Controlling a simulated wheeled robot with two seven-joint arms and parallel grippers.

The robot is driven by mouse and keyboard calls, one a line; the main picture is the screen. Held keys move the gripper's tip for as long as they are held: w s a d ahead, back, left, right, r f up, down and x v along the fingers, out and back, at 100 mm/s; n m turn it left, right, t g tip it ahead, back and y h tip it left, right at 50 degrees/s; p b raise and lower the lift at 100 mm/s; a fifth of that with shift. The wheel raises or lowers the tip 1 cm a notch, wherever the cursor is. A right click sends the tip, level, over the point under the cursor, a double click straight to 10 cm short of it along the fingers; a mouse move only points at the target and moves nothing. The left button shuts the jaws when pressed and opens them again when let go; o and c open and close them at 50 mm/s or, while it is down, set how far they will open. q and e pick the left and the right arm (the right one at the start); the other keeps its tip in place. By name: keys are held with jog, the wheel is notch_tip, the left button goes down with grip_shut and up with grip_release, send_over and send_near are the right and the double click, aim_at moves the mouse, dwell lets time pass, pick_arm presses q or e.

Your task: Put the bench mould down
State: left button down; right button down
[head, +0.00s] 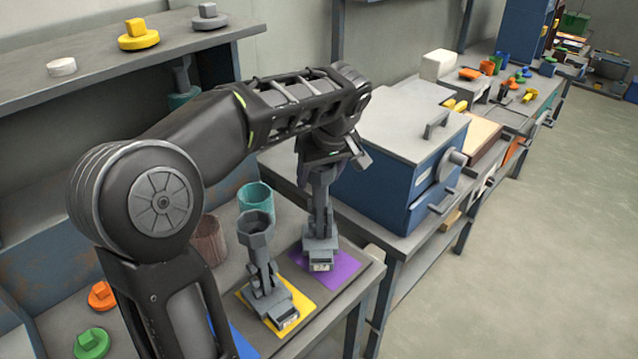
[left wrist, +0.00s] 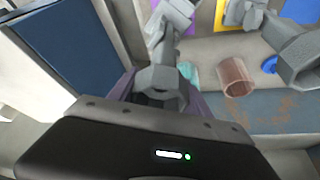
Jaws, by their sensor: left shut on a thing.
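My left gripper (head: 322,160) points down over the front bench and is shut on a grey bench mould (head: 320,222), near its top. The mould is upright, with a stem and a blocky, labelled foot. The foot is at the purple mat (head: 342,264); I cannot tell whether it touches. The left wrist view shows the mould's hexagonal top (left wrist: 158,78) between my fingers. A second, similar grey mould (head: 262,265) with a hexagonal cup stands on the yellow mat (head: 300,300), to the left. My right gripper is not in view.
A teal cup (head: 256,199) and a brown cup (head: 209,240) stand behind the moulds. A blue oven-like box (head: 400,180) stands close on the right. Orange (head: 102,296) and green (head: 91,343) pieces lie at lower left. A shelf (head: 100,72) hangs above.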

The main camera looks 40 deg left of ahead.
aim_at(320, 213)
pick_arm(q)
notch_tip(320, 213, down, 2)
jog(key=shift+f, duration=0.2)
jog(key=shift+f, duration=0.2)
jog(key=shift+c, duration=2.3)
grip_release()
jog(key=shift+r, duration=0.15)
